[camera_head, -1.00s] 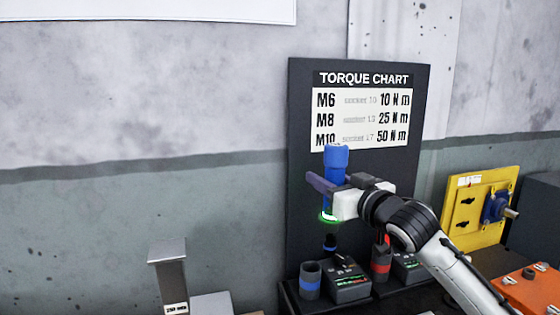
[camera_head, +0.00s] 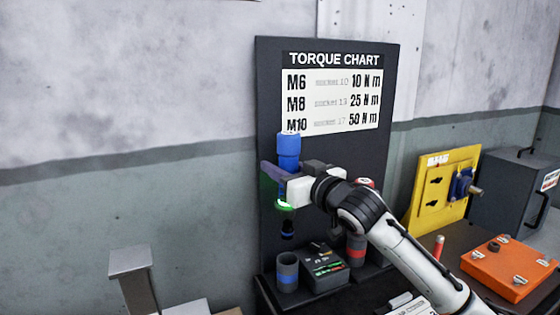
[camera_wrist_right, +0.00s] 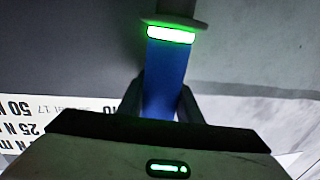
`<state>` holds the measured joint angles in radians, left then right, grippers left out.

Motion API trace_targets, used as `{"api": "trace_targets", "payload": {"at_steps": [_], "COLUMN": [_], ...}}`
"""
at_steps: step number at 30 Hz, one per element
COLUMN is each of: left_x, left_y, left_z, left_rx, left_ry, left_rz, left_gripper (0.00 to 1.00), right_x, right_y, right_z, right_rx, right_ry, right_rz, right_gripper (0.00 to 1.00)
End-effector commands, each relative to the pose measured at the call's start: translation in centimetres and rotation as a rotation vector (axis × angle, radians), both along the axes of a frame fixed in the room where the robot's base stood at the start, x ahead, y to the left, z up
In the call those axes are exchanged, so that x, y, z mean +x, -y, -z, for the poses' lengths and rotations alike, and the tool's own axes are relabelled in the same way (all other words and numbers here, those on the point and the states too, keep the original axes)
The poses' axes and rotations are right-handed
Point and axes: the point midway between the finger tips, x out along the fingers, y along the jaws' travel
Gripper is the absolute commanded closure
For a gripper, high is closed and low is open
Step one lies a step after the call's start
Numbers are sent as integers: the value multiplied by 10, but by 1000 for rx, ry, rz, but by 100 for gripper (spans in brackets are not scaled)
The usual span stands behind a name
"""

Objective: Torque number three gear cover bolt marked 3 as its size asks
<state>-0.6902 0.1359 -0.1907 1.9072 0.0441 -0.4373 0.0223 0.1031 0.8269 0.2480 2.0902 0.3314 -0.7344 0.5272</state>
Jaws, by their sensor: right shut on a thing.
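My right gripper (camera_head: 284,186) is shut around an upright blue driver (camera_head: 288,150) with a glowing green ring and a black lower end. The driver's lower end hangs above a blue-banded cup (camera_head: 287,272), apart from it. In the right wrist view the blue body (camera_wrist_right: 165,80) sits between the fingers. The torque chart (camera_head: 333,100) reads M6 socket 10, 10 N m; M8 socket 13, 25 N m; M10 socket 17, 50 N m. The orange gear cover (camera_head: 508,272) with several bolts lies at the right; its bolt marks are too small to read. My left gripper is not in view.
A dark control box (camera_head: 325,267) with small lights stands beside the cup. A red-banded cup (camera_head: 356,250) is partly behind my right arm. A yellow plate (camera_head: 440,190) with a blue part and a grey cabinet (camera_head: 510,190) stand at the right. A grey post (camera_head: 132,275) stands at lower left.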

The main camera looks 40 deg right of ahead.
Motion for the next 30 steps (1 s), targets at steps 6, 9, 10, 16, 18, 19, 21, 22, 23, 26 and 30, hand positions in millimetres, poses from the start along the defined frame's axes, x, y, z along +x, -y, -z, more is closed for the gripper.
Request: {"api": "trace_targets", "payload": {"at_steps": [6, 9, 10, 16, 18, 19, 21, 22, 23, 26, 30], "left_x": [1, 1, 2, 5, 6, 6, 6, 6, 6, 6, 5], "left_y": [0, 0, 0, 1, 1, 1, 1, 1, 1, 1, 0], "left_z": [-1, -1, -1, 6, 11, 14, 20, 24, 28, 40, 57], "left_rx": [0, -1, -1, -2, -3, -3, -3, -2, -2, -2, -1], "left_ry": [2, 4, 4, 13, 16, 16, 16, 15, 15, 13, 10], "left_rz": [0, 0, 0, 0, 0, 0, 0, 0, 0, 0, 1], "left_gripper": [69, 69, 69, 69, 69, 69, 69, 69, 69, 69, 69], "right_x": [0, 0, 0, 0, 0, 0, -1, 0, 0, 0, -1], "right_y": [0, 0, 0, 0, 0, 0, 0, 0, 0, 0, 0], "right_z": [21, 32, 35, 61, 68, 71, 79, 83, 85, 95, 110], "right_rx": [-1, -1, 0, -2, -3, -3, -4, -4, -5, -5, -4], "right_ry": [6, 7, 7, 8, 8, 8, 7, 8, 8, 8, 8], "right_rz": [0, 0, 0, 0, -1, -1, -1, -1, -1, -1, -1], "right_gripper": [97, 97, 97, 97, 97, 97, 97, 97, 97, 97, 97]}}
